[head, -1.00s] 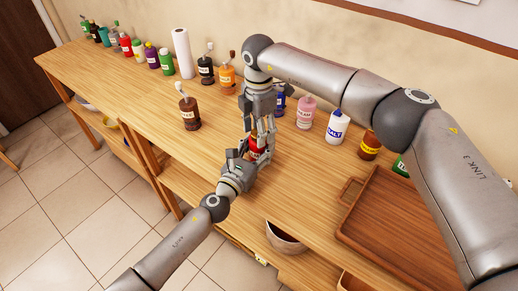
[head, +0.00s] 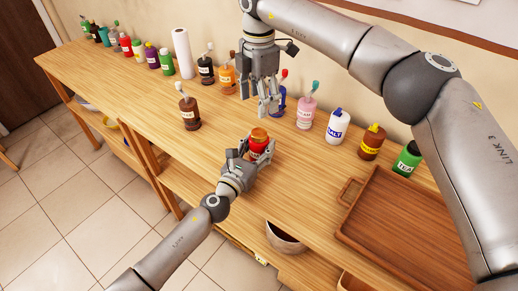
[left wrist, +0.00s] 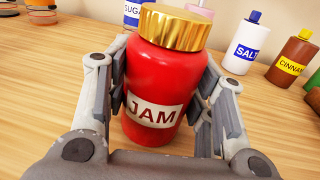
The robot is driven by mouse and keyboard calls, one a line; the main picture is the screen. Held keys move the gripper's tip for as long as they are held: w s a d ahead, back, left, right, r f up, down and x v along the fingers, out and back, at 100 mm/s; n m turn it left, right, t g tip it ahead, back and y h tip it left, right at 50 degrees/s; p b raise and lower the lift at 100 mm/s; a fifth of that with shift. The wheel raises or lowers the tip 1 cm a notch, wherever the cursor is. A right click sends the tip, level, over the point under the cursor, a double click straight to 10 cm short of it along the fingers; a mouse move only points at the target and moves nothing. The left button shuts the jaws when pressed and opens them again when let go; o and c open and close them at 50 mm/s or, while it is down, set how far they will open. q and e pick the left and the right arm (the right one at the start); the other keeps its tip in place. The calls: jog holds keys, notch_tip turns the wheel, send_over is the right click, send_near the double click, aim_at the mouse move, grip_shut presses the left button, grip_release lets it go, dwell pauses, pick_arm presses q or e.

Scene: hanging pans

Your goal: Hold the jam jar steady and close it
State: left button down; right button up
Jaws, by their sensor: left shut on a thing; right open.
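The red jam jar (head: 259,147) stands upright on the wooden counter. In the left wrist view the jar (left wrist: 158,88) shows its JAM label, and a gold lid (left wrist: 173,26) sits on its top; I cannot tell how tight it is. The lid (head: 259,134) also shows in the head view. My left gripper (head: 250,152) is shut around the jar's body, one finger on each side. In the left wrist view its fingers (left wrist: 158,105) flank the jar. My right gripper (head: 266,106) is open and empty, above and behind the jar, apart from the lid.
A brown bottle (head: 188,112) stands left of the jar. Several labelled bottles line the wall, including a salt bottle (head: 337,127) and a pink one (head: 306,112). A wooden tray (head: 385,245) lies at right.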

jog(key=shift+r, duration=0.7)
pick_arm(q)
jog(key=c, duration=0.6)
grip_release()
jog(key=shift+o, duration=0.2)
jog(key=v, duration=1.2)
jog(key=shift+s+f, duration=0.1)
jog(key=shift+f, duration=0.05)
pick_arm(e)
jog(key=shift+s+f, duration=0.1)
